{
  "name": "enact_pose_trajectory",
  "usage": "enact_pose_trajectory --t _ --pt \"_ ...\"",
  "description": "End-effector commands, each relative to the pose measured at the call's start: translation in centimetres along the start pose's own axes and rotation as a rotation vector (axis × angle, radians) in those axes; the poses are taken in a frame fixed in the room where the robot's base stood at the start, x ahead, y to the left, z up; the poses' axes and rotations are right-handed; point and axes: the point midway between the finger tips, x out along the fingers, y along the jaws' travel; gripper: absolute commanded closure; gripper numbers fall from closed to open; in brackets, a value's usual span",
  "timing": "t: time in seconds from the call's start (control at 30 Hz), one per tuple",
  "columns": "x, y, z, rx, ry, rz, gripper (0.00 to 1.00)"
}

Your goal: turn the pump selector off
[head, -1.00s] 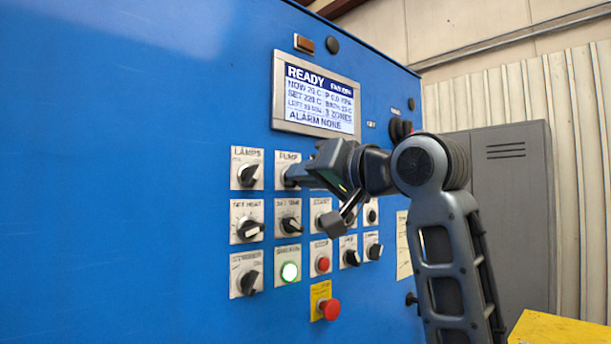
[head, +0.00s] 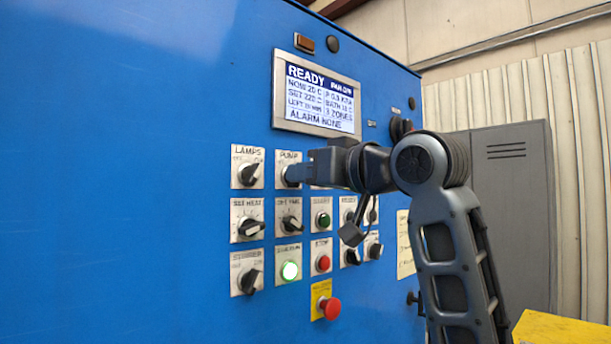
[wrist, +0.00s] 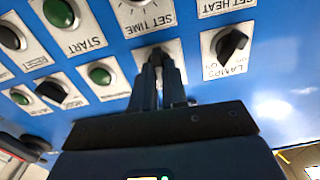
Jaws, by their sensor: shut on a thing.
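The pump selector (head: 286,176) is a knob on a white plate labelled PUMP, in the top row of the blue panel in the head view. My gripper (head: 297,173) reaches it from the right, its fingers at the knob. In the wrist view my gripper (wrist: 158,80) has its two fingers close together on the pump selector, whose plate (wrist: 172,48) shows around the fingertips. The fingers hide most of the knob, so its pointer direction cannot be read.
The lamps selector (head: 248,174) is just left. The set time knob (head: 289,222) is just below. The display (head: 317,94) above reads READY and ALARM NONE.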

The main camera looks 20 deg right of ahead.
Motion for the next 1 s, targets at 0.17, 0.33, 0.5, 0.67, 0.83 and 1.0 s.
enact_pose_trajectory --t 0.17,0.33,0.5,0.67,0.83,1.0 --pt "-0.01 -0.01 0.11 -0.169 -0.001 0.001 1.0" --pt "-0.02 -0.02 0.15 -0.317 -0.001 0.002 1.0" --pt "-0.01 -0.11 0.14 -0.442 0.0 0.001 1.0" --pt "-0.01 -0.15 0.13 -0.529 0.0 0.001 1.0" --pt "0.0 -0.18 0.13 -0.586 0.0 0.001 1.0" --pt "0.01 -0.21 0.12 -0.612 0.0 0.0 1.0"
